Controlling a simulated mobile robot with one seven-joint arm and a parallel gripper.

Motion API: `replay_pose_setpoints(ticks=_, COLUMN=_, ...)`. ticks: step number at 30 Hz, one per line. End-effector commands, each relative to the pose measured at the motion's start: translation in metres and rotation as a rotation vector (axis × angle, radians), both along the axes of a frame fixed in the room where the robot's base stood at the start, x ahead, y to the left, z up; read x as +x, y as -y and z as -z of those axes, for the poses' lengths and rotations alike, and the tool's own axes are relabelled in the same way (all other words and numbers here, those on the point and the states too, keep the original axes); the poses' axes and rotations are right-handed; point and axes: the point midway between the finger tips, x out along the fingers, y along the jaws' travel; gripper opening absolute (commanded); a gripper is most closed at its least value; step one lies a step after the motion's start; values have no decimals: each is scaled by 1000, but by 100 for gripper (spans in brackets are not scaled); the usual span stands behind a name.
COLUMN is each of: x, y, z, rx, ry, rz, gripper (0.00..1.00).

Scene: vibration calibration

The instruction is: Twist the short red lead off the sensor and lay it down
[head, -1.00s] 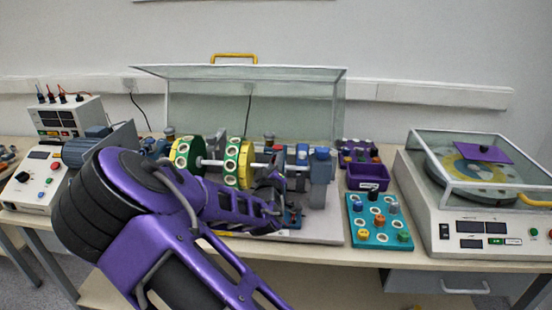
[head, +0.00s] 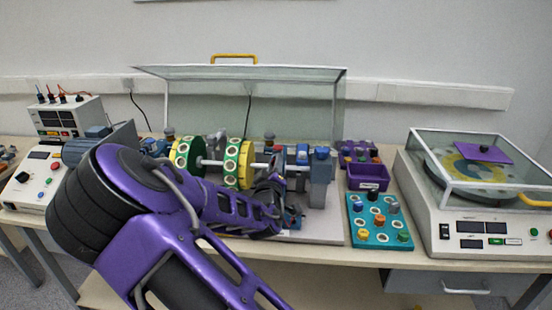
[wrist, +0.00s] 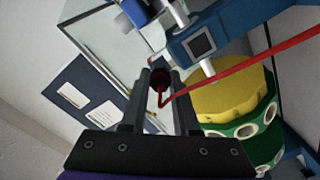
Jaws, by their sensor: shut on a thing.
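The short red lead (wrist: 245,70) shows in the wrist view. It runs from the right edge down to a dark red plug (wrist: 158,82) between my fingertips. My gripper (wrist: 160,76) is shut on this plug. I cannot tell whether the plug is still on the sensor; the sensor itself is not clearly visible behind the fingers. In the head view my arm reaches to the right end of the shaft rig, and my fingertips and the lead are too small and covered to make out.
A blue block (wrist: 218,36) and a yellow disc (wrist: 232,98) are close on the right of my fingers in the wrist view. A teal tray (head: 356,236) with coloured knobs and a purple bin (head: 368,184) stand right of the rig. A covered balance machine (head: 440,215) is at far right.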

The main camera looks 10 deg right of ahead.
Motion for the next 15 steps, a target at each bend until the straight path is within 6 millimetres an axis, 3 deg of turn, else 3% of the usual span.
replay_pose_setpoints(ticks=15, x=-8, y=-3, z=0, rx=2, ry=-2, rz=1, gripper=0)
